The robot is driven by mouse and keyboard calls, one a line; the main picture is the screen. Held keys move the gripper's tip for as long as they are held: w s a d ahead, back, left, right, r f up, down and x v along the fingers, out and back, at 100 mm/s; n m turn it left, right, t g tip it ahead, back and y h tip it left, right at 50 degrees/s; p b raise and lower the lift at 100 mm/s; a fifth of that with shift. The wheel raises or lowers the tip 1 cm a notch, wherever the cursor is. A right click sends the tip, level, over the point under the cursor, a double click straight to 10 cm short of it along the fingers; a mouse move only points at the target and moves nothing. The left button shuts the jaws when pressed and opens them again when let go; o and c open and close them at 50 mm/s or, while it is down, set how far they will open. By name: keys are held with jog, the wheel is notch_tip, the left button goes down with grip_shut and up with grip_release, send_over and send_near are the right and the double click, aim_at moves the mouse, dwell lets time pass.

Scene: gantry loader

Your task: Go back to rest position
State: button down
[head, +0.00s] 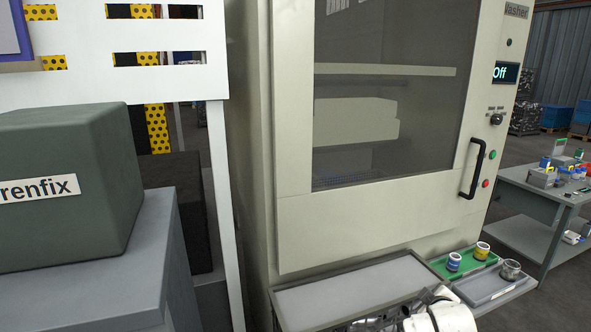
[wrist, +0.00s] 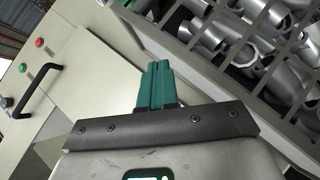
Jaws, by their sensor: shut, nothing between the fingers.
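My gripper (wrist: 157,72) shows in the wrist view, its teal fingers together with nothing between them. It is in front of a cream panel, beside a crate of metal parts. In the head view part of my arm shows at the bottom edge, over the ledge in front of the washer; I cannot make out the fingers there. The washer (head: 295,220) has its windowed door shut, and its display (head: 506,73) reads "Off".
A grey crate (wrist: 278,105) of metal pipe fittings is close at the wrist view's right. The washer's black handle (head: 475,168) sticks out. A green tray (head: 467,261) and a grey tray (head: 490,285) hold small cans. A grey-green box (head: 70,230) stands left; a worktable (head: 540,190) stands right.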

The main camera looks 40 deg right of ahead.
jog(key=a+f+g+y, duration=0.1)
jog(key=a+f+y, duration=0.25)
jog(key=a, duration=0.85)
jog(key=a+f+y, duration=0.2)
jog(key=a+f, duration=0.2)
jog(key=a, duration=0.7)
jog(key=s+a+f+g+y, duration=0.1)
jog(key=s+a+g+y, duration=0.3)
jog(key=s+a, duration=1.1)
jog(key=shift+a+m+g, duration=0.3)
jog(key=shift+a+g, duration=0.1)
jog(key=shift+a, duration=0.8)
jog(key=shift+s+y, duration=0.1)
jog(key=shift+y, duration=0.15)
